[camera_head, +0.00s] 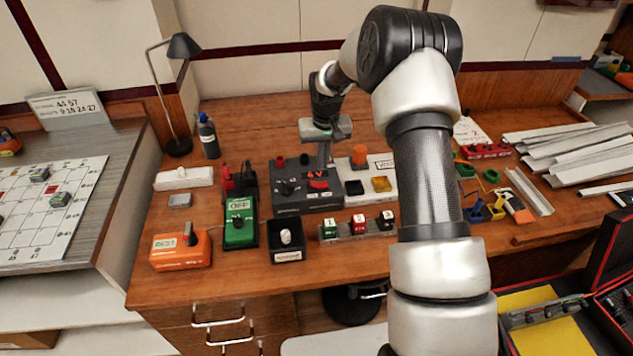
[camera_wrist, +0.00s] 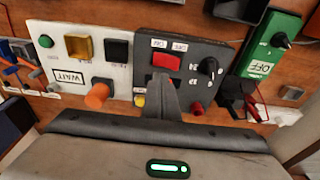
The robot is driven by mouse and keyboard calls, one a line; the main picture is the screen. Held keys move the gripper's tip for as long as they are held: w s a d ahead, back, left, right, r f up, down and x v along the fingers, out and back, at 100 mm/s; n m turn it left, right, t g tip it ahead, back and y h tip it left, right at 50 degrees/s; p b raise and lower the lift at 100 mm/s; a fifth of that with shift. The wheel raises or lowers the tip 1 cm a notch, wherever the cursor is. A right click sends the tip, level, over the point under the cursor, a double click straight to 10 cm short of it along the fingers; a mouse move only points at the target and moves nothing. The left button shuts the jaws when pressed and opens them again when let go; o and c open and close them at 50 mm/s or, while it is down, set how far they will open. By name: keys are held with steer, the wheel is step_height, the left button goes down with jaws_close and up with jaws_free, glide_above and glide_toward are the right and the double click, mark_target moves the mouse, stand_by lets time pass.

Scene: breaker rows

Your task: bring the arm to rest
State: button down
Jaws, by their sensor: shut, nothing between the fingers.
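My gripper (camera_head: 324,154) is shut and empty in the head view, pointing down just above or at the dark grey switch panel (camera_head: 291,200) on the wooden bench. In the wrist view my gripper (camera_wrist: 162,82) shows as a single grey finger shape in front of the same panel (camera_wrist: 190,58), just below its red rocker switch (camera_wrist: 166,61). I cannot tell whether the fingertips touch the panel. My arm rises from the lower right of the head view and bends down over the bench.
A white panel (camera_head: 387,163) with an orange knob stands right beside the grey one. A green meter (camera_head: 240,232), an orange box (camera_head: 180,254) and a black tray (camera_head: 278,250) sit in front. A lamp (camera_head: 178,146) and bottle (camera_head: 209,140) stand left. The bench behind the panels is clear.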

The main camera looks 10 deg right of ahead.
steer(key=shift+r, duration=0.5)
steer(key=s+r+t+p, duration=0.1)
steer(key=s+r, duration=0.6)
steer(key=r, duration=0.5)
steer(key=s+r+t+p, duration=0.1)
steer(key=s+r, duration=0.6)
steer(key=r, duration=0.5)
steer(key=s+r+t+p, duration=0.1)
steer(key=s+r, duration=0.2)
steer(key=s, duration=0.9)
steer(key=s+r+p, duration=0.1)
steer(key=s+r, duration=0.3)
steer(key=s, duration=0.7)
steer(key=shift+s+t+p, duration=0.35)
steer(key=shift+s+t, duration=0.05)
